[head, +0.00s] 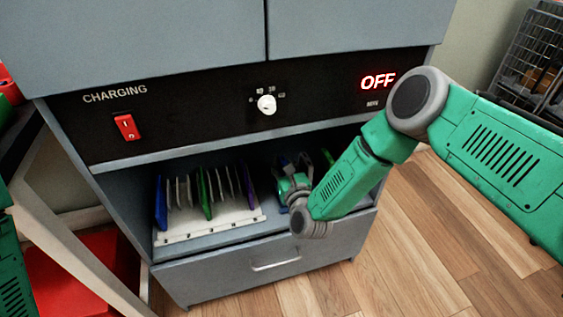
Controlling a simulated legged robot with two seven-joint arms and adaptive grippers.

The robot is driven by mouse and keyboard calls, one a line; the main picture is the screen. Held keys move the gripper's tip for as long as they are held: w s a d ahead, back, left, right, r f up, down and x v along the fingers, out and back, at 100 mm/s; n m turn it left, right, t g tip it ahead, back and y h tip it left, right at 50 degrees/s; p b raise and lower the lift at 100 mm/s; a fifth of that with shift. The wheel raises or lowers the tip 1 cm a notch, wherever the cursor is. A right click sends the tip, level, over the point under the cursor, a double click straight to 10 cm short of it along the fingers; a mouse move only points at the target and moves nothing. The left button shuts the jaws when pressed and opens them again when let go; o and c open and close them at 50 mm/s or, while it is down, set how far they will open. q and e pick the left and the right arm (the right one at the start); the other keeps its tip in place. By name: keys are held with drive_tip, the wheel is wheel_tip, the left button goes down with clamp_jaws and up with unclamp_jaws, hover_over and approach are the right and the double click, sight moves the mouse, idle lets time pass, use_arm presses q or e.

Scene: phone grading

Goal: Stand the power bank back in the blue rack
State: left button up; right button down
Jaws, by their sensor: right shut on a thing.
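My right gripper (290,168) is inside the open shelf of the grey charging cabinet, right of the white rack. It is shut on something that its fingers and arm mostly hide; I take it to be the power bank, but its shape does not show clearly. Small blue parts (283,160) show around the fingers and look like the blue rack, largely hidden behind the gripper. I cannot tell whether the held thing touches the rack. My left gripper is out of view; only part of my left arm shows at the left edge.
A white rack (215,230) holds several thin upright devices, with blue, green and purple ones among them. The panel above has a red switch (127,127), a white knob (267,104) and a red OFF display (378,81). A closed drawer (275,265) lies below.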

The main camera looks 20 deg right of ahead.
drive_tip(key=shift+f, duration=0.15)
idle(0.4)
drive_tip(key=c, duration=1.5)
unclamp_jaws()
drive_tip(key=shift+s, duration=0.1)
